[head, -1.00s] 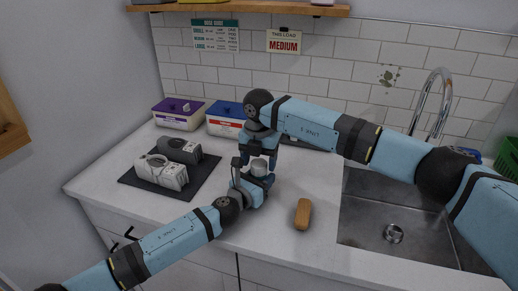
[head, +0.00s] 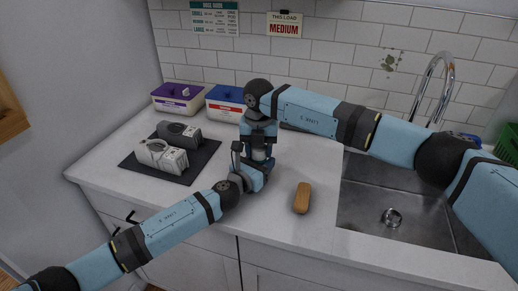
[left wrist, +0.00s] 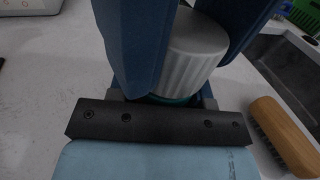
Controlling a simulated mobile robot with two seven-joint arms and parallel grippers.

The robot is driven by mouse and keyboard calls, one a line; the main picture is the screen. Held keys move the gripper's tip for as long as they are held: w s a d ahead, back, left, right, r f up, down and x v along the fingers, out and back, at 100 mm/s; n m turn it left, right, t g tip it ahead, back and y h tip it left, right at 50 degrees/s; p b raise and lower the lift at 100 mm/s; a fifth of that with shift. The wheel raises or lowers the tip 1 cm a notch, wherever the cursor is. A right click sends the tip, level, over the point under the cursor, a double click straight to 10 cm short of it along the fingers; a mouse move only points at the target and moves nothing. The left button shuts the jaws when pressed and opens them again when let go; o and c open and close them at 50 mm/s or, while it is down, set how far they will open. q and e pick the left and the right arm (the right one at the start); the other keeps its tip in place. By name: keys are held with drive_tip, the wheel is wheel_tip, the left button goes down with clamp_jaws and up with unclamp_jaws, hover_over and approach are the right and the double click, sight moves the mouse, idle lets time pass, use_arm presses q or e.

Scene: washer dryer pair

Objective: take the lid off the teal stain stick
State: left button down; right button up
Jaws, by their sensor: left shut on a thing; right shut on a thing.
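The teal stain stick stands between my two grippers, mostly hidden in the head view. In the left wrist view its pale grey ribbed lid (left wrist: 197,45) shows, with a thin teal strip of the stick (left wrist: 172,99) just below it. The lid appears seated on the stick. My left gripper (head: 253,166) is shut on the stick's body from the front left, its blue fingers on either side. My right gripper (head: 259,150) reaches down from above and is shut on the lid; its contact is mostly hidden.
A wooden brush (head: 302,197) lies right of the grippers, near the sink (head: 385,190). Purple-lidded (head: 178,97) and blue-lidded (head: 225,104) boxes stand behind. The front counter between mat and brush has free room.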

drive_tip(key=shift+n, duration=0.3)
drive_tip(key=o, duration=1)
drive_tip(key=shift+r, duration=0.1)
